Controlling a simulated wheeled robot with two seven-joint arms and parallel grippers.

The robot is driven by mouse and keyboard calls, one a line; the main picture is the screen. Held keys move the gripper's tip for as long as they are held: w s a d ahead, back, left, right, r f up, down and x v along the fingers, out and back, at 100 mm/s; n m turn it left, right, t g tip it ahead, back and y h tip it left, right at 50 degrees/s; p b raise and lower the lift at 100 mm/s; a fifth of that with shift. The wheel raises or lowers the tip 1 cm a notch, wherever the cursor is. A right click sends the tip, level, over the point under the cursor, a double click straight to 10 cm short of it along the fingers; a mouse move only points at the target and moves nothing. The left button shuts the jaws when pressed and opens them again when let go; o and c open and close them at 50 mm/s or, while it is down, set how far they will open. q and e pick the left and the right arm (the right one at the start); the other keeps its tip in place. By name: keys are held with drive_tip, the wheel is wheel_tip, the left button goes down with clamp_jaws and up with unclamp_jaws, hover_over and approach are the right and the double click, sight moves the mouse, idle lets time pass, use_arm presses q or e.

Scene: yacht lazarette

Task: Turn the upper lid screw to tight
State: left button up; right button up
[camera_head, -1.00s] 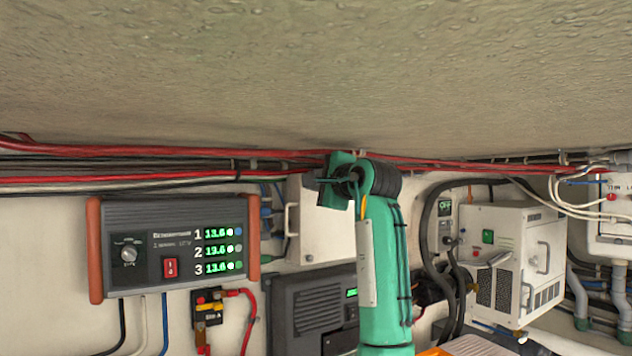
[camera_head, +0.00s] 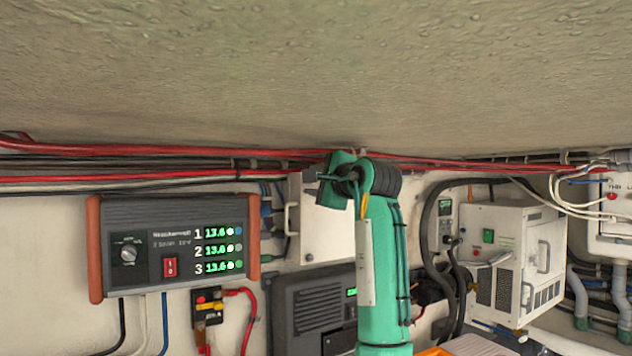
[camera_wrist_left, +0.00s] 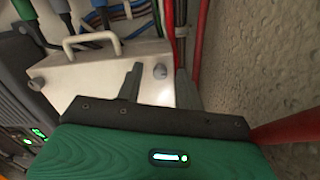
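The white box (camera_head: 319,228) with a lid hangs on the back wall under the cables, with a handle on its left side. Its lower lid screw (camera_head: 309,257) is in clear sight in the head view. In the left wrist view the box lid (camera_wrist_left: 95,77) lies sideways, and the upper lid screw (camera_wrist_left: 160,70) is a small grey knob at its ceiling-side edge. My left gripper (camera_wrist_left: 159,68) is open, with one finger on each side of that screw in the picture. I cannot tell whether they touch it. In the head view my left arm hides part of the box. My right gripper is not in view.
Red and black cables (camera_head: 120,179) run along the wall just below the low ceiling (camera_head: 320,80), close to the gripper. A battery monitor (camera_head: 175,245) is at the left. A dark grey unit (camera_head: 310,305) sits below the box, and a white vented unit (camera_head: 513,262) stands at the right.

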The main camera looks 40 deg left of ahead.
use_arm(q)
drive_tip(key=b+v, duration=0.6)
drive_tip(key=v, duration=0.7)
drive_tip(key=shift+d, duration=0.4)
drive_tip(key=shift+s, duration=0.1)
